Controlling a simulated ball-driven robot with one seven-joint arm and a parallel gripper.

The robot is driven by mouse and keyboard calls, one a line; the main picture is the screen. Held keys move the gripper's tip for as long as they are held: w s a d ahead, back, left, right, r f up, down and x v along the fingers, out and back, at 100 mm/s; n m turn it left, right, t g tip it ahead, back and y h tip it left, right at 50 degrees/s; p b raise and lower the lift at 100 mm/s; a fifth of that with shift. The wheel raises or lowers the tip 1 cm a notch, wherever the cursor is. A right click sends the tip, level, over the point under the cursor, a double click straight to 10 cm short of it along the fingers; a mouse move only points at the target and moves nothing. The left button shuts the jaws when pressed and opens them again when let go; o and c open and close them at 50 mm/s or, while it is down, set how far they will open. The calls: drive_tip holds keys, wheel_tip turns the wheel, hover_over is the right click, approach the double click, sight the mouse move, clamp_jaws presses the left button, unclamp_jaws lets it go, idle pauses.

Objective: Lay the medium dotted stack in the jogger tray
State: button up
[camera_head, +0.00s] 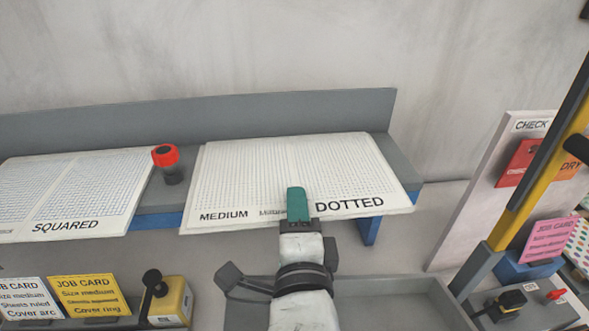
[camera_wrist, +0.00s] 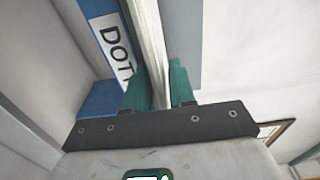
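The medium dotted stack (camera_head: 290,170) is a wide white block of dotted sheets marked MEDIUM and DOTTED. It lies on the sloped grey shelf, its front edge overhanging. My gripper (camera_head: 298,205) is at the middle of that front edge, one green finger over the top face. In the wrist view the stack's edge (camera_wrist: 152,45) runs between the two green fingers of my gripper (camera_wrist: 160,88); whether both press on it is unclear. A grey open tray (camera_head: 400,300), perhaps the jogger tray, is at the lower right of the head view, partly hidden by my arm.
The squared stack (camera_head: 75,190) lies left on the same shelf (camera_head: 160,205), with a red-topped knob (camera_head: 167,162) between. Job cards (camera_head: 90,296) and a yellow device (camera_head: 172,302) stand lower left. A yellow-black post (camera_head: 530,175) and check board (camera_head: 495,190) stand at right.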

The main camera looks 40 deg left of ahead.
clamp_jaws()
drive_tip(key=shift+r, duration=0.15)
idle(0.4)
drive_tip(key=shift+r+b, duration=0.3)
drive_tip(key=shift+r, duration=0.25)
drive_tip(key=s+d+r+p, duration=0.7)
drive_tip(key=s+d+r, duration=0.2)
drive_tip(key=d+r, duration=0.1)
drive_tip(key=shift+s+r, duration=0.3)
drive_tip(key=shift+r, duration=0.6)
